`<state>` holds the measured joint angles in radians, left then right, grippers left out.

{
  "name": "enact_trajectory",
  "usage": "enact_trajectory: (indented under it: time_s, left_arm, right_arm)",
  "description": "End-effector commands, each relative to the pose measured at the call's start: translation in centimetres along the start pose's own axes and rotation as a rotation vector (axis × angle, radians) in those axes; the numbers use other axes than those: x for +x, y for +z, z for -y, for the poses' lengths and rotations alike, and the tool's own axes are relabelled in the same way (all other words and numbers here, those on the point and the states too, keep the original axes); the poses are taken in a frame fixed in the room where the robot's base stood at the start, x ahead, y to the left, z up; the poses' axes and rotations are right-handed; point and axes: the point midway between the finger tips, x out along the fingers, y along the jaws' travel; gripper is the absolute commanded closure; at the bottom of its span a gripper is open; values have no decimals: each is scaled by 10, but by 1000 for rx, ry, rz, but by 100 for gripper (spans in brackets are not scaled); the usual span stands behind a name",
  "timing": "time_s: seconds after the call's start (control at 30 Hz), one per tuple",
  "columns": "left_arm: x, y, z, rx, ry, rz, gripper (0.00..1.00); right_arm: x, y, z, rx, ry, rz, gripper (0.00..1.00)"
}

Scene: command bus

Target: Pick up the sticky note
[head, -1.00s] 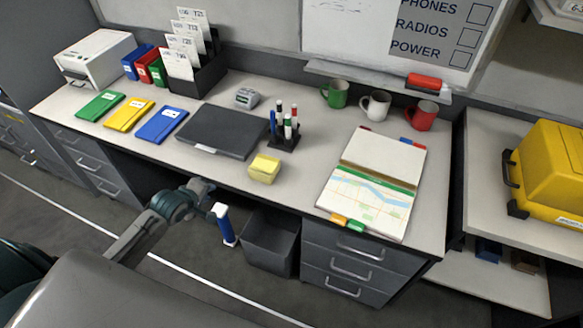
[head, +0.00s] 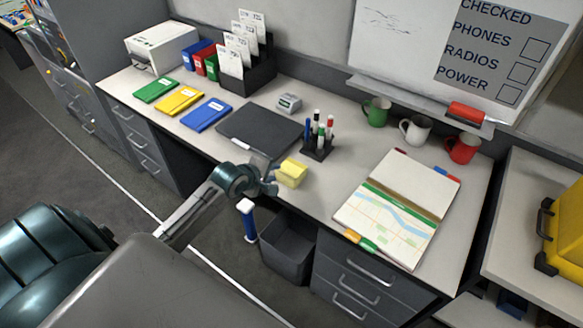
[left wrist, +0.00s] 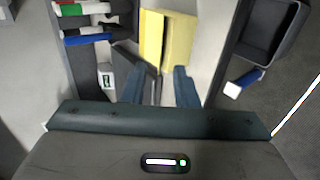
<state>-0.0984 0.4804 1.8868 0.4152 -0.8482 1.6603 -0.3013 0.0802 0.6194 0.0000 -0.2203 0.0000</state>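The sticky note pad (head: 292,173) is a yellow block on the desk near its front edge, right of the dark closed folder-like slab (head: 258,133). My left gripper (head: 272,187) is at the front edge of the desk, close beside the pad's left side. In the left wrist view, the two fingers of my left gripper (left wrist: 159,82) are spread apart with nothing between them. The pad (left wrist: 177,40) lies just beyond the fingertips there, slightly right of centre. My right gripper is not in view.
A pen holder (head: 318,150) with several markers stands behind the pad. An open map binder (head: 420,185) lies to the right. A dark bin (head: 290,250) and a blue-and-white item (head: 248,220) are below the desk edge.

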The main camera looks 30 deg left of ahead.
Motion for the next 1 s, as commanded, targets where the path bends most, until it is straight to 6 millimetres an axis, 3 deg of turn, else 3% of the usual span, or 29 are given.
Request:
enact_trajectory:
  time_s: [0.23, 0.53, 0.7, 1.0]
  left_arm:
    - [32, 0, -1, -3, 1, 0, 73]
    - [38, 0, 0, 0, 1, 0, 73]
    - [38, 0, 0, 1, 1, 0, 100]
    - [38, 0, 0, 0, 0, 0, 100]
  right_arm:
    - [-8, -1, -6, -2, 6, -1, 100]
    - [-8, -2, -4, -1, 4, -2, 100]
    - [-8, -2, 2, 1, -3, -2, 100]
    - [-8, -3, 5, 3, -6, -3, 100]
